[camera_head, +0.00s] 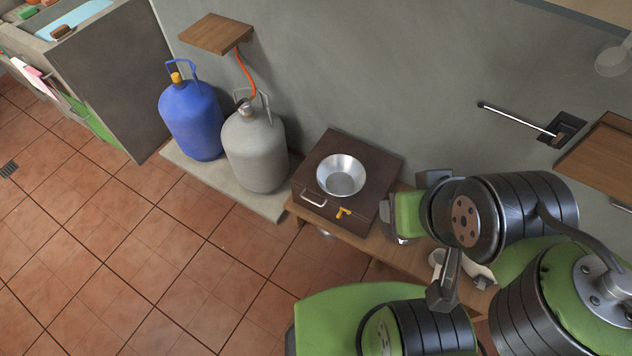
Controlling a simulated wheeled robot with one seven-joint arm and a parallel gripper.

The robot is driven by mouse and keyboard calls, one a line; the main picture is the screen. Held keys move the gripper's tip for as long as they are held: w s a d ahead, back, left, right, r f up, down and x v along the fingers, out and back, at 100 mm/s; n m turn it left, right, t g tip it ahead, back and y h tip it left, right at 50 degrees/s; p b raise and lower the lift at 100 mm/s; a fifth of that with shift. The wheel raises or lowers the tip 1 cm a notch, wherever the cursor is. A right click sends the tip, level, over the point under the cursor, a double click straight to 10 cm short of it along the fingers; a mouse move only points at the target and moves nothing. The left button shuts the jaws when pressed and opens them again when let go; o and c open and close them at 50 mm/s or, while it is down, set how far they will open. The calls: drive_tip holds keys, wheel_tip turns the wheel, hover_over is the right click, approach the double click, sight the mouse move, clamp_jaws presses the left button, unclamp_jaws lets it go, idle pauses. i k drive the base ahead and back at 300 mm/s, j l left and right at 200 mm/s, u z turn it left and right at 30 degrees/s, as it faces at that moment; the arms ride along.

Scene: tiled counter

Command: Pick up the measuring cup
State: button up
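No measuring cup can be made out for certain. A pale, see-through cup shape with a handle (612,62) shows against the wall at the upper right, partly cut off by the frame edge. A small white cup-like thing (437,258) is partly hidden behind my arm above the wooden bench. My green and black arm fills the lower right. Its end, seemingly my gripper (441,238), is over the right part of the bench, to the right of the metal bowl. Whether it is open or shut does not show clearly, and no held object is visible.
A silver bowl (342,178) sits on a dark brown stove box (318,188) on the low wooden bench (346,235). A blue gas bottle (191,120) and a grey one (255,152) stand left of it. A wooden shelf (603,160) juts out at right. The tiled floor (150,265) is clear.

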sight(436, 259)
drive_tip(key=z, duration=1.65)
drive_tip(key=l+u, duration=0.1)
drive_tip(key=u, duration=0.3)
drive_tip(key=i+l+u, duration=0.1)
drive_tip(key=u, duration=0.35)
drive_tip(key=l+u, duration=0.2)
drive_tip(key=u, duration=0.2)
drive_tip(key=l+u, duration=0.2)
drive_tip(key=u, duration=0.25)
drive_tip(key=l+u, duration=0.15)
drive_tip(key=u, duration=0.25)
